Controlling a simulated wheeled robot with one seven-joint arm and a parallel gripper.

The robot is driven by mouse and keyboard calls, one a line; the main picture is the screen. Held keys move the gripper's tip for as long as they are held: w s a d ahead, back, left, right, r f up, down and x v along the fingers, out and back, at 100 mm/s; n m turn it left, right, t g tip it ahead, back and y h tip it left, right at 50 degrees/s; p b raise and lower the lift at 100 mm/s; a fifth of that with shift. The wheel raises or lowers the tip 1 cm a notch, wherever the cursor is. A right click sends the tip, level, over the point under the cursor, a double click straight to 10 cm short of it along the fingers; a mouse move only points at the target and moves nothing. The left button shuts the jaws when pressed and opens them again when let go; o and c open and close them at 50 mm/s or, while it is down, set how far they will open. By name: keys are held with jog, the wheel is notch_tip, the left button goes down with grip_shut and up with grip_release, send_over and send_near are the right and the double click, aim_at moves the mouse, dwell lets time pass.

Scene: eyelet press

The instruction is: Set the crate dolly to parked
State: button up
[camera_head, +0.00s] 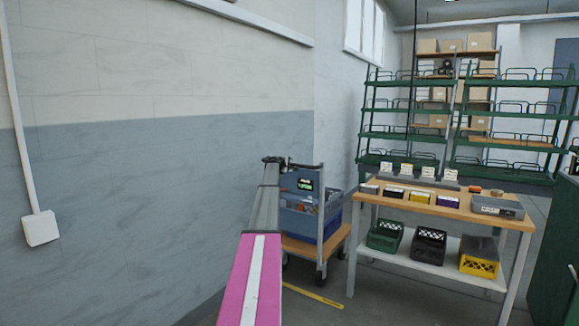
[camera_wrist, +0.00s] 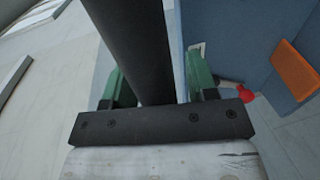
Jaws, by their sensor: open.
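The crate dolly (camera_head: 336,240) stands beside the wall in the head view, with a wooden deck, castors and an upright grey-blue end panel (camera_head: 307,220). Blue crates (camera_head: 332,212) sit on it. A small dark display with green text (camera_head: 305,184) is on the panel; I cannot read it. My arm reaches to the top of the dolly. In the wrist view my gripper (camera_wrist: 157,75) is open, its green fingers on either side of a thick black bar (camera_wrist: 135,40), which looks like the dolly's handle. I cannot tell whether either finger touches it.
A wooden workbench (camera_head: 440,200) with bins and lower-shelf crates stands close to the dolly's right. Green racks (camera_head: 510,107) are behind it. A yellow strip (camera_head: 312,295) lies on the floor before the dolly. A red knob (camera_wrist: 245,94) shows in the wrist view.

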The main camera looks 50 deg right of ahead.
jog(key=v, duration=1)
jog(key=shift+a, duration=0.25)
jog(key=shift+r, duration=0.15)
